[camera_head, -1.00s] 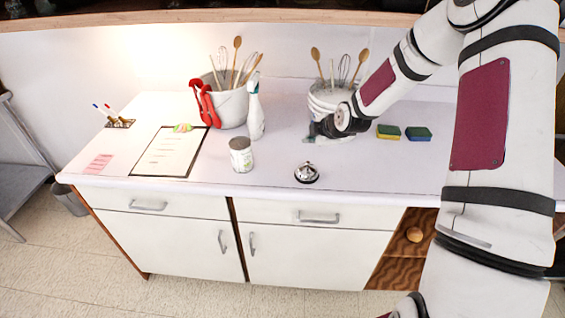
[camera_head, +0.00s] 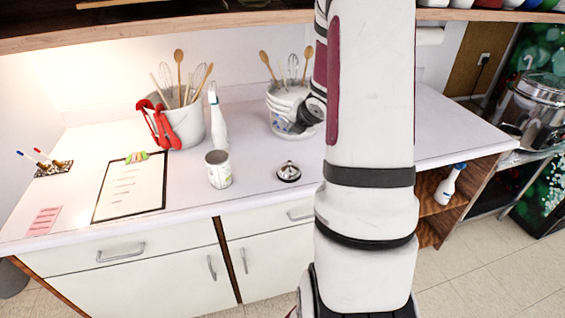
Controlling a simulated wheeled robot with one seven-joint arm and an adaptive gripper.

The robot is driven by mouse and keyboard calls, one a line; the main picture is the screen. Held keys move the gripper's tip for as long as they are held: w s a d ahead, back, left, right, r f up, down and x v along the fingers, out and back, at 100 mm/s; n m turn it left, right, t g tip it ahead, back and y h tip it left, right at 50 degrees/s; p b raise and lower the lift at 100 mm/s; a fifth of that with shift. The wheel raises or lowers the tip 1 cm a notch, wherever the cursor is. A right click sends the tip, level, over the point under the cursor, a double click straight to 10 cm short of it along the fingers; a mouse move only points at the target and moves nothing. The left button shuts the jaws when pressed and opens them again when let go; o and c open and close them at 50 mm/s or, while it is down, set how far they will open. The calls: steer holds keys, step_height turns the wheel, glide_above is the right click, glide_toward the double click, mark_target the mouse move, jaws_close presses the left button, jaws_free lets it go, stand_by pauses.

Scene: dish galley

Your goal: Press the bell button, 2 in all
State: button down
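The bell (camera_head: 289,172), a small silver dome on a dark base, stands on the white counter (camera_head: 255,190) near its front edge, right of the can. Its top is uncovered in the head view. My arm crosses the picture upright to the right of the bell. The dark end of my arm with my gripper (camera_head: 312,109) shows in front of the right-hand utensil bucket (camera_head: 283,128), behind and above the bell and apart from it. The fingers are too small and hidden to tell whether they are open or shut.
A can (camera_head: 218,169) stands left of the bell. Behind it are a spray bottle (camera_head: 217,120) and a grey bucket (camera_head: 187,125) with red tongs. A clipboard (camera_head: 130,188) lies at left. A shelf (camera_head: 170,30) overhangs the counter. My arm hides part of the counter.

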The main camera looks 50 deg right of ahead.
steer(key=b, duration=0.6)
glide_above(289, 161)
steer(key=f, duration=0.5)
steer(key=d+f, duration=0.1)
steer(key=f, duration=0.1)
steer(key=shift+s+f, duration=0.1)
steer(key=shift+f, duration=0.05)
steer(key=shift+s+f+b, duration=0.15)
steer(key=shift+f+b, duration=0.3)
steer(key=shift+f, duration=0.35)
steer(key=shift+f, duration=0.15)
steer(key=shift+f+b, duration=0.25)
steer(key=shift+b, duration=0.1)
steer(key=shift+f+b, duration=0.4)
steer(key=shift+f, duration=0.15)
stand_by(0.8)
steer(key=shift+r, duration=0.1)
steer(key=shift+r+p, duration=0.7)
steer(key=shift+r, duration=0.25)
